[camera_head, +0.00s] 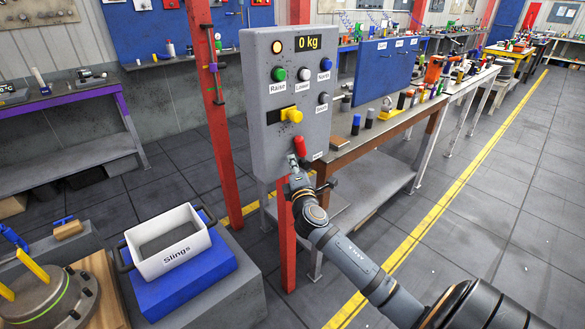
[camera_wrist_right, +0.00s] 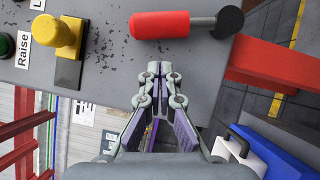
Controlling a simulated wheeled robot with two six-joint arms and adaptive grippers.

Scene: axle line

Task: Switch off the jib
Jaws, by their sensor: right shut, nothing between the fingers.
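The grey jib control box (camera_head: 290,95) has a "0 kg" display (camera_head: 308,43) and a lit round lamp (camera_head: 277,46). A red-handled lever (camera_head: 300,145) sits low on its front; a small label beside it is too small to read. In the right wrist view the red handle (camera_wrist_right: 160,25) lies sideways, its grey shaft ending at a dark pivot (camera_wrist_right: 230,19). My right gripper (camera_head: 293,160) is shut and empty, its tips (camera_wrist_right: 160,68) just short of the red handle with a small gap in the picture. My left gripper is not in view.
A red post (camera_head: 205,90) stands behind. The Slings bin (camera_head: 170,245) is at lower left; a workbench (camera_head: 370,140) is at right.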

